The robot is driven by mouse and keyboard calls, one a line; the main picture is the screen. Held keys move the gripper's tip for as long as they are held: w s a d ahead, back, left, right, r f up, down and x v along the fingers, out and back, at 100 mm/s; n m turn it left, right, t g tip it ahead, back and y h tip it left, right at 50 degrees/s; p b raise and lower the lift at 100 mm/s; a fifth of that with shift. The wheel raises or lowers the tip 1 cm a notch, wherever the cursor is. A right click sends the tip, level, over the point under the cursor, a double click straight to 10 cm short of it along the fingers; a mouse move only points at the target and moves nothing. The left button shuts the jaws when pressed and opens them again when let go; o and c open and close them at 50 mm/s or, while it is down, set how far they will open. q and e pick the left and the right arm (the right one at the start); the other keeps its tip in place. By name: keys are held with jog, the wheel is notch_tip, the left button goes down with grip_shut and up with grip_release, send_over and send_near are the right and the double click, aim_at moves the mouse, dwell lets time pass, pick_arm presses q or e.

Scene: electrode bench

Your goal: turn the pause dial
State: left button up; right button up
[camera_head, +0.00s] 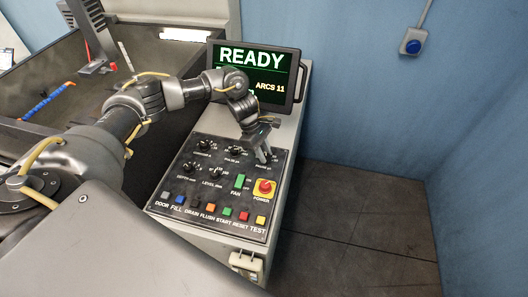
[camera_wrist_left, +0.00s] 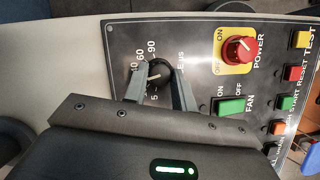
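The control panel (camera_head: 200,215) carries several black dials. The pause dial (camera_wrist_left: 155,74) shows in the left wrist view as a round black knob with a pale pointer line. Around it are printed numbers, and a partly covered label ends in "E µs". In the head view this dial is hidden behind my gripper. My left gripper (camera_head: 263,155) is down at the top right of the panel. In the left wrist view its two fingers (camera_wrist_left: 157,82) stand on either side of the knob, very close to it. I cannot tell whether they press on it. My right gripper is not in view.
The red power knob (camera_head: 265,187) on its yellow plate and the green fan switch (camera_head: 239,181) sit close to the gripper. A row of coloured buttons (camera_head: 211,208) lines the panel's front. The screen (camera_head: 254,75) reading READY stands behind. Floor to the right is clear.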

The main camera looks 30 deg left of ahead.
pick_arm(q)
jog(key=shift+c, duration=0.7)
jog(key=shift+f+n+t+b, duration=0.1)
jog(key=shift+n+t+b, duration=0.3)
jog(key=shift+n+b, duration=0.45)
jog(key=shift+s+n+t+b, duration=0.1)
jog(key=shift+n+t+b, duration=0.3)
jog(key=shift+n, duration=0.65)
jog(key=shift+n+t+y+b, duration=0.3)
jog(key=shift+n+b, duration=0.1)
jog(key=shift+n, duration=0.5)
jog(key=shift+r, duration=0.2)
jog(key=o, duration=1)
jog(key=shift+d, duration=0.1)
